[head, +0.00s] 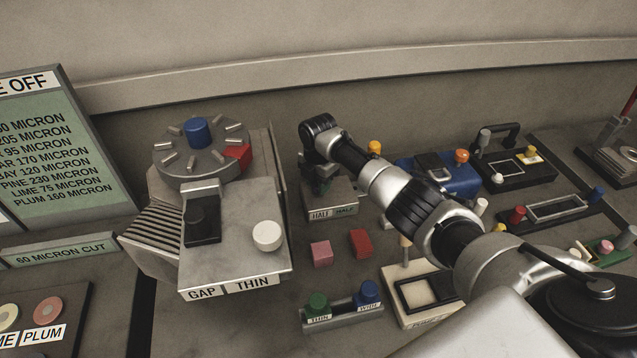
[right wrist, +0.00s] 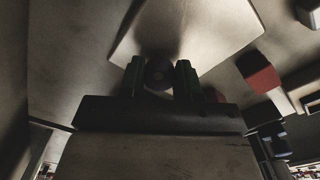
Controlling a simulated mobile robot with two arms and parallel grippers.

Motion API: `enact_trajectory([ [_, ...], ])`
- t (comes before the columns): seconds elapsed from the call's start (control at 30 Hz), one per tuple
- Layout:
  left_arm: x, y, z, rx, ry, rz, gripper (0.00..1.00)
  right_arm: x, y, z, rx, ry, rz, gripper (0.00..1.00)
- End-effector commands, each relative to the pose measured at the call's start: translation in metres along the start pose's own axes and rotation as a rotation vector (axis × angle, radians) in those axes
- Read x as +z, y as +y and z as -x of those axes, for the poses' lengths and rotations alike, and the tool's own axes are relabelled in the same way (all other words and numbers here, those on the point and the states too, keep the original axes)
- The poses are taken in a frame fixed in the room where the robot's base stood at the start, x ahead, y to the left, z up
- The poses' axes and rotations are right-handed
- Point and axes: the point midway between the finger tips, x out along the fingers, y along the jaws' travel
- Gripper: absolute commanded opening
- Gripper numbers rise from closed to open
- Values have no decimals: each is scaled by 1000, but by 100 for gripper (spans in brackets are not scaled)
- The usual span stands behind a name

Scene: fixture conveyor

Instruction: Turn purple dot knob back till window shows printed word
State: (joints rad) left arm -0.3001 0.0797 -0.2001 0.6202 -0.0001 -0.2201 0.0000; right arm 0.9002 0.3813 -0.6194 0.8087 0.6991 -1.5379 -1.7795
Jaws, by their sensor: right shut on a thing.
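My right arm reaches in from the lower right in the head view. My right gripper (head: 318,182) points down over a small grey box (head: 332,211), whose front strip reads HALF HALF. In the right wrist view the gripper (right wrist: 160,78) has its two dark green fingers on either side of a round, dark purplish knob (right wrist: 158,70), shut on it. The knob is hidden in the head view by the gripper. Any dot on its top is too dark to make out. My left gripper is not in view.
Left of the box stands a larger machine (head: 240,262) labelled GAP THIN, with a white knob and a blue-topped dial. Pink (head: 321,253) and red (head: 360,243) blocks lie in front. A rack with green and blue knobs (head: 342,312) is nearer. A blue box (head: 450,178) stands right.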

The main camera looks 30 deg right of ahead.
Motion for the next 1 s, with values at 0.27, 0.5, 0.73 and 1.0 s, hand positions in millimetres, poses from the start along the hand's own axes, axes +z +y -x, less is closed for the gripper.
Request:
enact_trajectory([
  [0.27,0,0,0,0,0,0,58,1,2,4,7,-2,17,9],
  [0.5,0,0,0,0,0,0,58,2,2,4,8,-2,15,9],
  [0.73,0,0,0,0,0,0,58,1,1,2,4,-1,15,58],
  [1.0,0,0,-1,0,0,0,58,1,1,5,3,-1,15,58],
])
